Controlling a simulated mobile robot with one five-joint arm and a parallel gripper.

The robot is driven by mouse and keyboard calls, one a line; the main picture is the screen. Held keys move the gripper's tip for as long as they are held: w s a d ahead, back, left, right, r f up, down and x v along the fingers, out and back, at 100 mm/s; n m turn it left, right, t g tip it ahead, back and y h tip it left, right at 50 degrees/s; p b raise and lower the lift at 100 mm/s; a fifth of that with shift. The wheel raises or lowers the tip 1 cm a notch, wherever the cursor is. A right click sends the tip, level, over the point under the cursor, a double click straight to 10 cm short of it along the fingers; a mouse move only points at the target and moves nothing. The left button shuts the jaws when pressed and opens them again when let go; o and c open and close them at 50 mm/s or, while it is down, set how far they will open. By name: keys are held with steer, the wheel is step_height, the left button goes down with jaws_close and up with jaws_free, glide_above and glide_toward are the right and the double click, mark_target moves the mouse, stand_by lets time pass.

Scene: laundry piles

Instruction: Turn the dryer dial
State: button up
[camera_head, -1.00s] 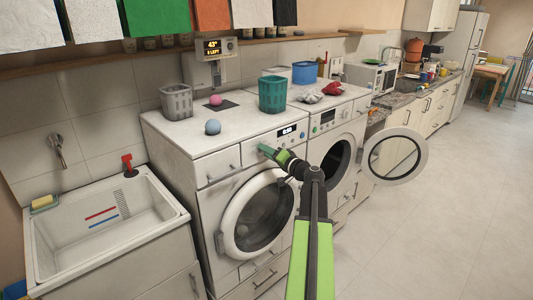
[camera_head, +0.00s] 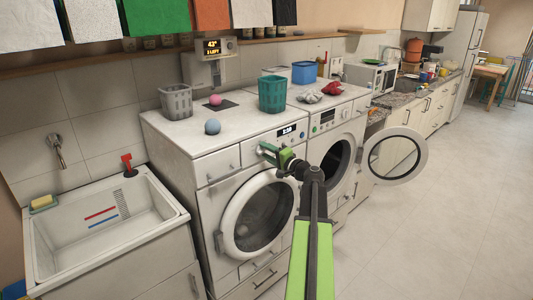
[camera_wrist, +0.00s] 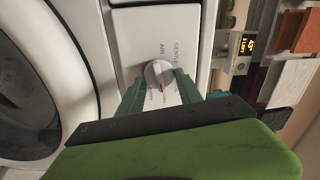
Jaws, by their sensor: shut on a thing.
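The dryer (camera_head: 216,185) is the left of two white front-loading machines in the head view, with its round door (camera_head: 262,215) shut. Its dial (camera_wrist: 157,72) is a round light knob with a red mark, on a white panel lettered "AIR" and "GENTLE" in the wrist view. My gripper (camera_head: 268,150) reaches the dryer's front panel, and its green fingers (camera_wrist: 160,82) are shut on the dial, one on each side. The dial is hidden behind my gripper in the head view. The dryer's lit display (camera_head: 287,130) is just right of my gripper.
The second machine's round door (camera_head: 395,157) stands open to the right. A sink (camera_head: 100,215) stands at left. The floor at right is clear.

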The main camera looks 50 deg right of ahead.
steer(key=o, duration=1.3)
steer(key=shift+o, duration=0.2)
steer(key=s+a, duration=0.1)
steer(key=s, duration=1.6)
steer(key=shift+s+a, duration=0.15)
